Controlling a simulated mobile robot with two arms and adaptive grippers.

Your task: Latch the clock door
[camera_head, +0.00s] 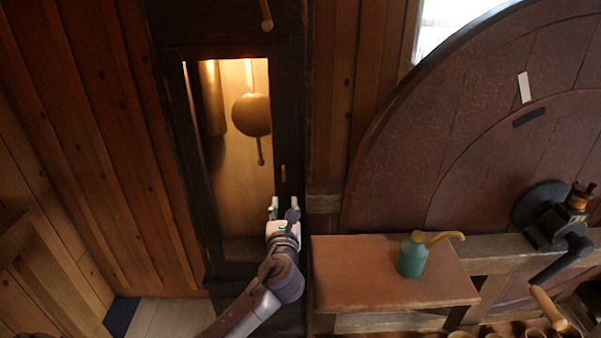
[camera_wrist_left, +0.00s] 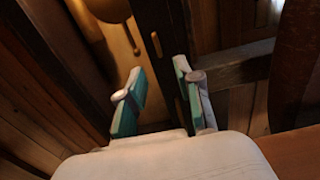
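The tall dark clock case (camera_head: 292,110) stands at the left of centre in the head view. Its lit interior shows a round brass pendulum (camera_head: 251,115) and a brass weight (camera_head: 212,98). I cannot tell whether the clock door (camera_head: 194,150) is flush or slightly ajar. A small brass latch piece (camera_head: 283,173) stands upright on the frame right of the opening; it also shows in the left wrist view (camera_wrist_left: 156,45). My left gripper (camera_head: 283,205) is open and empty just below the latch, its fingers (camera_wrist_left: 160,70) apart and pointing toward it. My right gripper is out of view.
A wooden shelf (camera_head: 390,285) with a green oil can (camera_head: 412,256) lies close right of my left gripper. A large dark wooden wheel (camera_head: 450,140) and a hand crank (camera_head: 550,215) fill the right. Plank walls (camera_head: 90,130) are at the left.

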